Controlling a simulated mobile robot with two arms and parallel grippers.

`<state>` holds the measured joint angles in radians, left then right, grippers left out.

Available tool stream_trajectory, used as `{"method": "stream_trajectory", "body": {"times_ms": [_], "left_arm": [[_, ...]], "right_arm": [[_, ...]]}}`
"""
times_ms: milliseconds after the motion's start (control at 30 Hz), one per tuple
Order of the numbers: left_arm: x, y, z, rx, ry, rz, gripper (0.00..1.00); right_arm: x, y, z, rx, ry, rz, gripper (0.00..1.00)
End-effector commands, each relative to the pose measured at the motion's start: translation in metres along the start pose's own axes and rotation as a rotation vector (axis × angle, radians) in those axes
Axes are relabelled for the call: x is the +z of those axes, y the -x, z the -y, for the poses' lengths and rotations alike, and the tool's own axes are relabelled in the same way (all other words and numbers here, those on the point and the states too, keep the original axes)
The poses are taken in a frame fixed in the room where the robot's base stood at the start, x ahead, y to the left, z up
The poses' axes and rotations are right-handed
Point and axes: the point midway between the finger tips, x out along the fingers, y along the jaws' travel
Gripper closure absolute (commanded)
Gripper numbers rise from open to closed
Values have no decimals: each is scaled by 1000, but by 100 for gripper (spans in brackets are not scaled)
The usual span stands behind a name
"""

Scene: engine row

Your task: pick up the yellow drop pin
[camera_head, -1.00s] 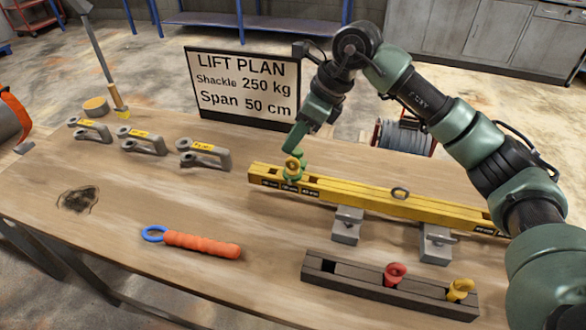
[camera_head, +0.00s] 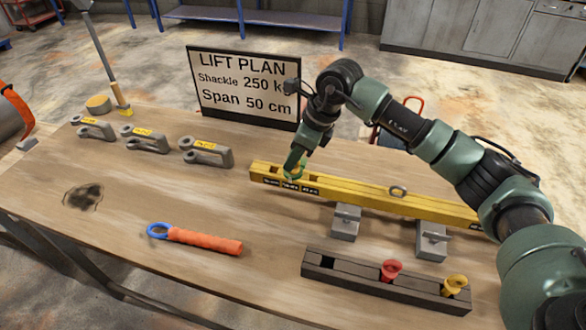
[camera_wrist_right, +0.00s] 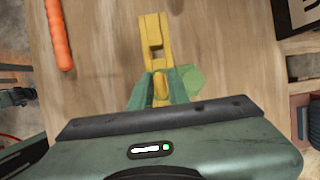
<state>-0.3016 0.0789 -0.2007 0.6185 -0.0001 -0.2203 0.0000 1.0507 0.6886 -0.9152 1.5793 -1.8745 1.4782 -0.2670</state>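A yellow drop pin (camera_head: 455,286) stands at the right end of the dark pin holder (camera_head: 350,285), with a red pin (camera_head: 391,270) to its left. My right gripper (camera_head: 293,172) is down at the left end of the yellow beam (camera_head: 350,196), far from the holder. In the right wrist view, its two green fingers (camera_wrist_right: 161,90) stand either side of a narrow yellow piece (camera_wrist_right: 160,88) at the beam. I cannot tell whether they grip it. A pale green round shape (camera_wrist_right: 192,78) shows beside the right finger. My left gripper is not in view.
The beam rests on grey blocks (camera_head: 345,222) and has a ring on top. Several grey shackles (camera_head: 206,153) lie at the left. An orange-handled tool (camera_head: 204,240) lies in front. The lift plan sign (camera_head: 243,87) stands behind. The holder's left slot is empty.

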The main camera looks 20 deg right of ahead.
Motion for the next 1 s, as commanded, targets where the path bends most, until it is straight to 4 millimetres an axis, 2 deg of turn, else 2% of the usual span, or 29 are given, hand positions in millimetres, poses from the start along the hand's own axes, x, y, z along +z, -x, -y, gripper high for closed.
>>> {"method": "stream_trajectory", "body": {"times_ms": [400,567,767,1000], "left_arm": [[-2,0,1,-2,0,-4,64],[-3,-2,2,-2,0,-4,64],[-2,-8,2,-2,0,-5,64],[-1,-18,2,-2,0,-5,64]], "right_arm": [[1,2,0,-1,0,2,100],[4,8,1,-2,1,3,100],[15,33,1,-3,2,4,100],[35,82,0,-4,2,6,100]]}}
